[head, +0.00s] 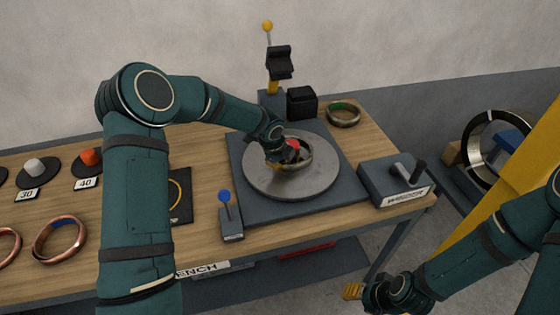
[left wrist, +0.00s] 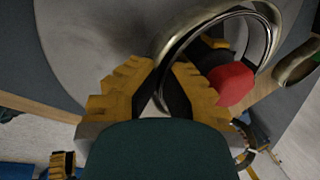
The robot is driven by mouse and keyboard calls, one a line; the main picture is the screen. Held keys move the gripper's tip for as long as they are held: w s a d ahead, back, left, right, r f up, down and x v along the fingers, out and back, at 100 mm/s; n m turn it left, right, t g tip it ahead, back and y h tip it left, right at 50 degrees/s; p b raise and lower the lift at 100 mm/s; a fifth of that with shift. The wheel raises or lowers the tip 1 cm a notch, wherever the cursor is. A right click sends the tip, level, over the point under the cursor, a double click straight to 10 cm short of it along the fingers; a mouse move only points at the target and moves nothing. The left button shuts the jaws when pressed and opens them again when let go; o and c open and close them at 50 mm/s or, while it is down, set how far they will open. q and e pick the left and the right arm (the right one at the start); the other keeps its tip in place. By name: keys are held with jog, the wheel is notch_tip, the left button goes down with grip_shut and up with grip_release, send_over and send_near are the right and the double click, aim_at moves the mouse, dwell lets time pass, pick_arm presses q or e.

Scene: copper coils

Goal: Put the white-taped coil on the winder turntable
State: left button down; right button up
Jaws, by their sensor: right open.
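The winder turntable (head: 262,183) is a round grey metal disc on a dark base on the bench. A metallic ring coil (head: 306,163) is at its middle, near a red piece (head: 292,144); I cannot tell whether it rests flat on the disc. No white tape shows on this coil. My left gripper (head: 277,160) is over the disc. In the left wrist view, the fingers of the left gripper (left wrist: 162,92) are closed on either side of the wall of the coil (left wrist: 178,38). My right gripper (head: 352,291) is open, low in front of the bench, away from the coil.
A crank box (head: 385,182) stands right of the turntable, a blue-knobbed lever (head: 226,205) at its front left. Behind are a black box (head: 302,102) and a green-marked coil (head: 343,115). A copper coil (head: 58,240) lies at left. A yellow post (head: 500,215) rises at right.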

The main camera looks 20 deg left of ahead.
pick_arm(q)
jog(key=c, duration=1.1)
grip_release()
jog(key=shift+o, duration=0.2)
jog(key=v, duration=1.2)
jog(key=shift+s, duration=0.15)
